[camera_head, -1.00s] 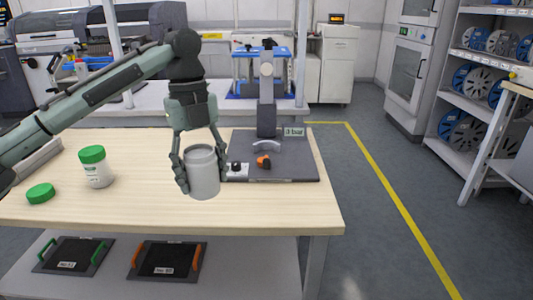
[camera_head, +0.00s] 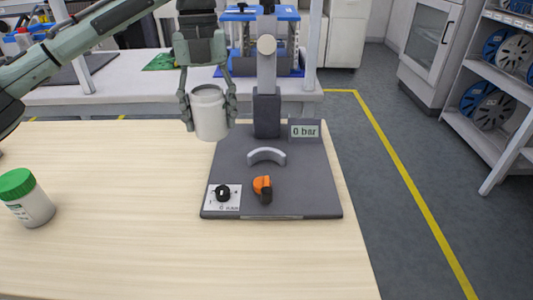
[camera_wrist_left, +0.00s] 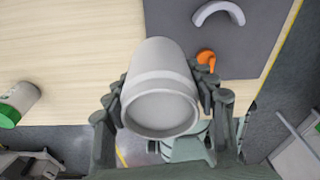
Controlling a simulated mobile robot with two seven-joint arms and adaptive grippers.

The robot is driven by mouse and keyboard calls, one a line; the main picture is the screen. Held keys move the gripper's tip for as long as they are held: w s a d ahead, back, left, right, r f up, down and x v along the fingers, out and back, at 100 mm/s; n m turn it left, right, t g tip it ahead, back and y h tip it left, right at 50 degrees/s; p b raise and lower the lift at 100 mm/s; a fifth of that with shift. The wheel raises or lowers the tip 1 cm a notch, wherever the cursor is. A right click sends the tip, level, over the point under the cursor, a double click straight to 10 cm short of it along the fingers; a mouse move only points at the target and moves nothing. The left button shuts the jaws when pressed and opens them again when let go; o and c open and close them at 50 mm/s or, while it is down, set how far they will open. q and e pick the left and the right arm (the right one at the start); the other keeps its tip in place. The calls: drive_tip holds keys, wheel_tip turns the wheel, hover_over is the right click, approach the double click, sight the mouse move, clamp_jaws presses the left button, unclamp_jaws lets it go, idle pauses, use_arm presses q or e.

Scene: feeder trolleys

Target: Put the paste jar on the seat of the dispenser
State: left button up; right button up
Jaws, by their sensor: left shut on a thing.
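The paste jar (camera_head: 210,115) is a pale grey, open cylinder, held upright by my left gripper (camera_head: 209,112), with a finger on each side. The wrist view also shows the jar (camera_wrist_left: 160,88) between the fingers (camera_wrist_left: 165,95). The dispenser has a dark grey base (camera_head: 320,190) and a column (camera_head: 267,75). Its seat (camera_head: 266,156) is a light grey curved piece in front of the column and is empty. The jar appears to the left of the column, near the base's back left corner, apart from the seat. My right gripper is not in view.
An orange knob (camera_head: 262,187) and a black dial (camera_head: 223,193) sit on the front of the base. A display (camera_head: 305,130) reads 0 bar. The wooden tabletop (camera_head: 130,220) between is clear.

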use_arm(q)
drive_tip(key=d+f, duration=0.2)
drive_tip(key=d, duration=0.1)
drive_tip(key=d+f, duration=0.2)
drive_tip(key=d, duration=0.2)
drive_tip(key=w+d+f, duration=0.1)
drive_tip(key=d+f, duration=0.1)
drive_tip(key=d, duration=0.1)
drive_tip(key=shift+d+f, duration=0.15)
drive_tip(key=shift+d, duration=0.2)
wheel_tip(320, 180, down, 4)
drive_tip(key=shift+r, duration=0.2)
drive_tip(key=shift+f, duration=0.25)
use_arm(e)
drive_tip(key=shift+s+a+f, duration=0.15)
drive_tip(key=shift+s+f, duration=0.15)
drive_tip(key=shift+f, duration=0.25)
use_arm(q)
drive_tip(key=shift+f+p, duration=0.1)
drive_tip(key=shift+p, duration=0.25)
drive_tip(key=o, duration=1)
drive_tip(key=shift+f, duration=0.1)
drive_tip(key=o, duration=0.4)
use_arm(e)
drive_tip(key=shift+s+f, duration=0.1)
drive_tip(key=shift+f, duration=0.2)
